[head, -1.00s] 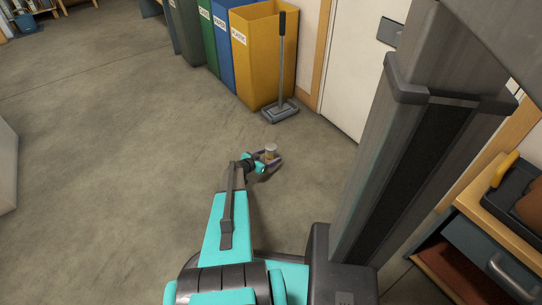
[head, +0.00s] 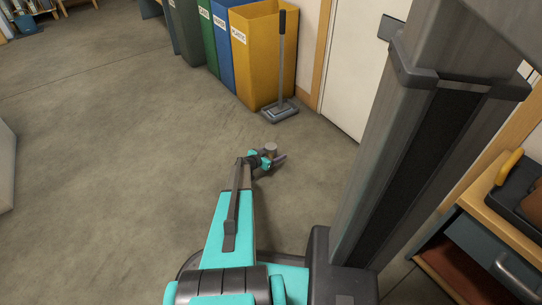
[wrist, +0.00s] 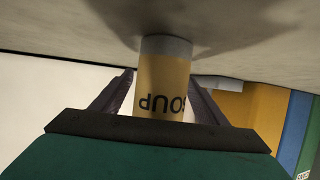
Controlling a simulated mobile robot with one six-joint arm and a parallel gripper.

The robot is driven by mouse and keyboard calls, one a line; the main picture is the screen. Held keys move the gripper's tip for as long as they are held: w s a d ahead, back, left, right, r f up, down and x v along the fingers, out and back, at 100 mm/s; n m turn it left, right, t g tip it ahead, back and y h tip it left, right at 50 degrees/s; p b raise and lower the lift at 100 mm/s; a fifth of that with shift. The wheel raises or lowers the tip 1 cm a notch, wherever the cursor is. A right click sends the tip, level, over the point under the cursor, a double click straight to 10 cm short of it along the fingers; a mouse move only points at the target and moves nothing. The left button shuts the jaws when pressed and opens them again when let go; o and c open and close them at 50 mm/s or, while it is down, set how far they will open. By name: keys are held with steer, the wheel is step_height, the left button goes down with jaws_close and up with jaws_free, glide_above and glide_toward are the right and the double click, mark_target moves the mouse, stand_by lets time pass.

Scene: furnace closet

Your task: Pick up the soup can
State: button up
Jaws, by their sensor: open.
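The soup can (head: 271,149) is a small cylinder with a grey end, low over or on the concrete floor ahead of my arm. In the wrist view the can (wrist: 163,85) has a tan label with upside-down "SOUP" lettering. My gripper (head: 276,156) is at the can, its jaws open. In the wrist view the gripper's two dark fingers (wrist: 163,88) stand on either side of the can, with gaps visible beside it. The can's lower part in that view is hidden behind the gripper's palm.
A long-handled dustpan (head: 279,111) stands beyond the can, before a yellow bin (head: 262,60). Blue (head: 222,40) and green bins stand to its left. A white door (head: 355,75) is at the right, and a workbench (head: 500,215) lies nearer right. The floor at left is open.

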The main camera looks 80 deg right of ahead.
mark_target(275, 147)
stand_by(0.5)
steer(key=c, duration=1.1)
steer(key=shift+c, duration=0.2)
steer(key=shift+r+p, duration=0.45)
steer(key=shift+r, duration=0.4)
step_height(275, 147, up, 2)
steer(key=shift+r+p, duration=0.25)
steer(key=shift+p, duration=0.4)
steer(key=s+a+p, duration=0.2)
steer(key=s+a, duration=0.1)
steer(key=a, duration=1.2)
steer(key=shift+s+a+r, duration=0.15)
steer(key=shift+a+r, duration=0.2)
steer(key=shift+r, duration=0.05)
